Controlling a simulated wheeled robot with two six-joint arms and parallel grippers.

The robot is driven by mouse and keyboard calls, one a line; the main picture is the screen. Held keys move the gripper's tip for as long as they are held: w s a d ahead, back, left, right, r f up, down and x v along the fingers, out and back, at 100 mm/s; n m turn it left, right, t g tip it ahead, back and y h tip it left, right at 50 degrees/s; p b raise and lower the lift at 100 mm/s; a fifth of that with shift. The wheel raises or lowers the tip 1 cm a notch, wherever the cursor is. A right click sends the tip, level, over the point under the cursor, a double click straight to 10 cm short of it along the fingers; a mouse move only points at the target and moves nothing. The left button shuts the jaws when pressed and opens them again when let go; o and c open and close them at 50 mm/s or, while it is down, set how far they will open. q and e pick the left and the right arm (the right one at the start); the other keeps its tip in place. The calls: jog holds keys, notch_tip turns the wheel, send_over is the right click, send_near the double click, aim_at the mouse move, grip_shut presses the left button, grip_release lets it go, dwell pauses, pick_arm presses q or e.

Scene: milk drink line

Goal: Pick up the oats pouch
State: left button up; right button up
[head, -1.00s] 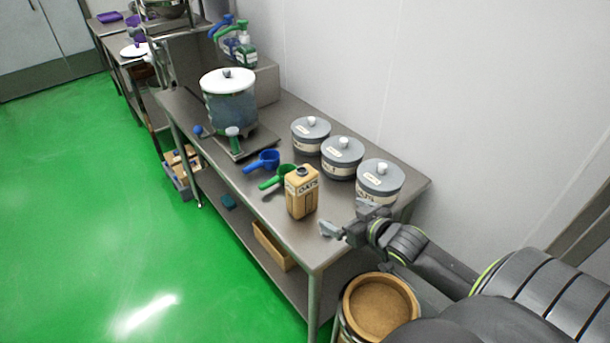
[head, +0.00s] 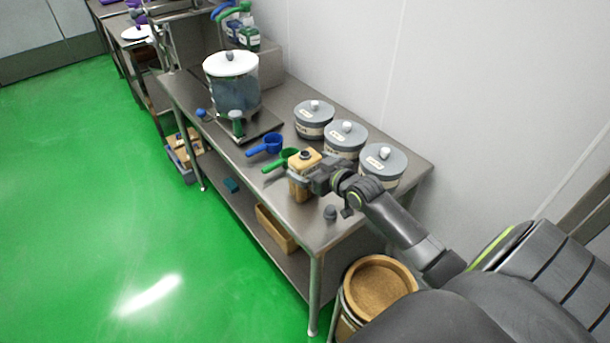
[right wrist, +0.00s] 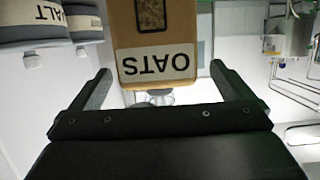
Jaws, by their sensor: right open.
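The oats pouch (head: 299,190) is a tan, box-shaped pack with a dark cap, standing upright near the front edge of the steel table. My right gripper (head: 303,176) is at its upper part and partly hides it in the head view. In the right wrist view the pouch (right wrist: 152,45) appears upside down, its OATS label readable, between the two spread fingers of the right gripper (right wrist: 160,88). A gap shows on both sides of the pouch, so the fingers do not appear to touch it. My left gripper is not in view.
Three grey lidded tubs (head: 383,165) stand behind on the table (head: 240,170). Blue (head: 265,145) and green (head: 282,159) scoops lie left of the pouch. A small grey knob-like item (head: 330,212) is right of it. A brown-topped bin (head: 380,285) stands below the table's near end.

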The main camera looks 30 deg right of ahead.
aim_at(301, 159)
jog(key=shift+d+p+x, duration=0.2)
jog(key=shift+p+x, duration=0.25)
jog(key=shift+x, duration=2.3)
jog(key=shift+r, duration=0.1)
jog(key=c, duration=1.7)
jog(key=shift+r, duration=0.1)
jog(key=shift+c, duration=0.9)
